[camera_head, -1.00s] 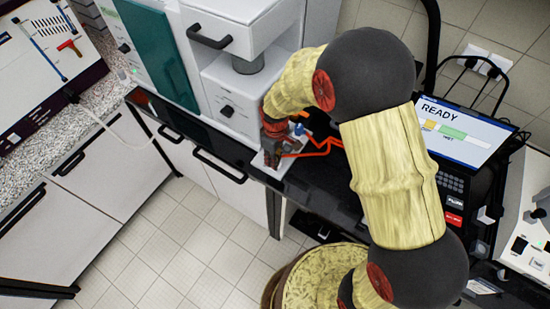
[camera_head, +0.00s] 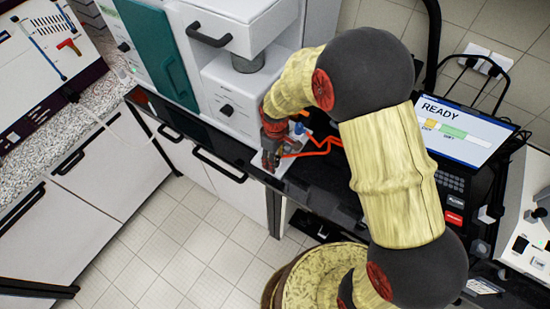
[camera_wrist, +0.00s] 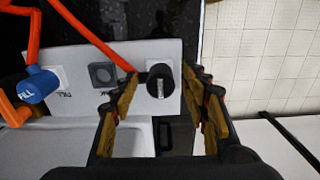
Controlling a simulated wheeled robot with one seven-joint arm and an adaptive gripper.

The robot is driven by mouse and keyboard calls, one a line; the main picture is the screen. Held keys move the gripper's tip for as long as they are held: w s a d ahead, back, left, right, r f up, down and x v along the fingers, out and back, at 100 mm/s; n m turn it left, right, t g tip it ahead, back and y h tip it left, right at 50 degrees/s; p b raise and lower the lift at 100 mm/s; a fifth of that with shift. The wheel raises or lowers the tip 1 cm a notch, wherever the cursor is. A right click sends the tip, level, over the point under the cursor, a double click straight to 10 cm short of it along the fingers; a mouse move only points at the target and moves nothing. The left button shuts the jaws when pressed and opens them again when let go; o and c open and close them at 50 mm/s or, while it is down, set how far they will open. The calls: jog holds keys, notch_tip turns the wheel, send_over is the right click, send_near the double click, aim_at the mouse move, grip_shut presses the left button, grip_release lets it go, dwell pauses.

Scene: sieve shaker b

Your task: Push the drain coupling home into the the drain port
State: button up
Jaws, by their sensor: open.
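A black coupling (camera_wrist: 157,84) with a pale metal strip on its end stands at a whitish square plate (camera_wrist: 172,60) on the light panel. I take these as the drain coupling and drain port; how deeply the coupling sits cannot be told. An orange hose (camera_wrist: 98,40) runs to its left side. My gripper (camera_wrist: 163,105) is open, with one finger left and one finger right of the coupling; contact is not visible. In the head view my gripper (camera_head: 271,152) is low at the panel's front edge, and the coupling cannot be made out.
Left of the coupling is a grey square block (camera_wrist: 102,74) with a round dark recess. Farther left a blue coupling (camera_wrist: 38,86) marked FILL has an orange hose. A white cabinet (camera_head: 228,95) stands beside the panel. Tiled floor lies open in front.

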notch_tip(320, 180, up, 12)
dwell(0.5)
dwell(0.5)
jog(key=s+d+r+m+t+b, duration=0.2)
jog(key=s+d+r+m+b, duration=0.2)
jog(key=s, duration=0.6)
jog(key=s+d+r+m+t+b, duration=0.3)
jog(key=s+d+r+m+b, duration=0.2)
jog(key=s+d+r, duration=0.3)
jog(key=shift+s+d+r+m+t, duration=0.15)
jog(key=shift+s+d+m+t, duration=0.15)
jog(key=shift+s+d+m, duration=0.6)
jog(key=shift+d, duration=0.2)
jog(key=shift+c, duration=0.2)
dwell(1.2)
